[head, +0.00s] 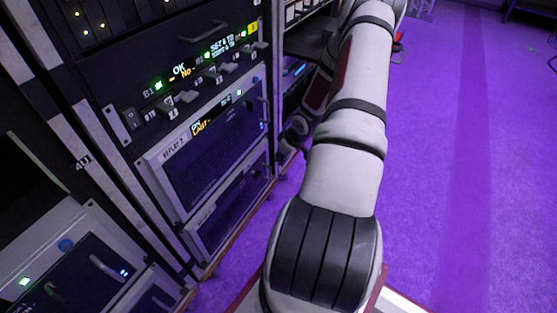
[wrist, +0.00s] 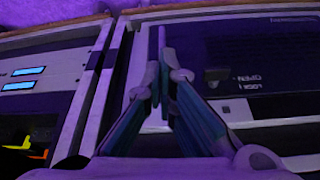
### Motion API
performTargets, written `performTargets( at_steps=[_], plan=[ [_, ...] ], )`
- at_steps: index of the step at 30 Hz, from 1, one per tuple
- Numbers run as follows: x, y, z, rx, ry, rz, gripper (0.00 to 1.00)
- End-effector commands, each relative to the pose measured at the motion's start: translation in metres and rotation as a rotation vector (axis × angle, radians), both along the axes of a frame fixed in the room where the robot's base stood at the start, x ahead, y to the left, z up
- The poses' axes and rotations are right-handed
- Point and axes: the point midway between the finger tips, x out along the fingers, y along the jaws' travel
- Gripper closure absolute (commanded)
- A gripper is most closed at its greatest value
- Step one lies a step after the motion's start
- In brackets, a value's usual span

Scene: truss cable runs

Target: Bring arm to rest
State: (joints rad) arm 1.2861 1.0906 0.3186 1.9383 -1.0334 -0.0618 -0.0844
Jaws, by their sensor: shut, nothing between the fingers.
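My arm (head: 342,180) reaches forward across the head view, beside the rack. My gripper (wrist: 163,84) shows in the wrist view, its two fingers brought together with nothing between them. The fingertips lie in front of a rack panel, over a pale upright strip. I cannot tell whether they touch it. In the head view the gripper is hidden or too unclear to make out.
The rack holds a switch panel (head: 190,83) with lit labels and a unit with a dark mesh front (head: 215,150). In the wrist view, a dark panel (wrist: 262,60) reads "OPEN" and "LOCK". Purple floor (head: 450,150) to the right is clear.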

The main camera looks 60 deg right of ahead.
Motion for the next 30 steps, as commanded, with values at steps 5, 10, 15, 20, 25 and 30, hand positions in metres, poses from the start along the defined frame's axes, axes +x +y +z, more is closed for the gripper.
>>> performTargets(
  at_steps=[5,10,15,20,25,30],
  plan=[
    [-0.012,-0.002,0.030,0.000,0.000,-0.002,1.00],
    [-0.018,-0.002,0.044,-0.001,0.000,-0.003,1.00],
    [-0.019,-0.002,0.047,0.000,0.001,0.000,1.00],
    [-0.019,-0.002,0.047,-0.001,0.002,0.000,1.00],
    [-0.015,-0.001,0.067,-0.030,0.045,0.015,1.00],
    [-0.004,0.008,0.125,-0.108,0.155,0.032,1.00]
  ],
)
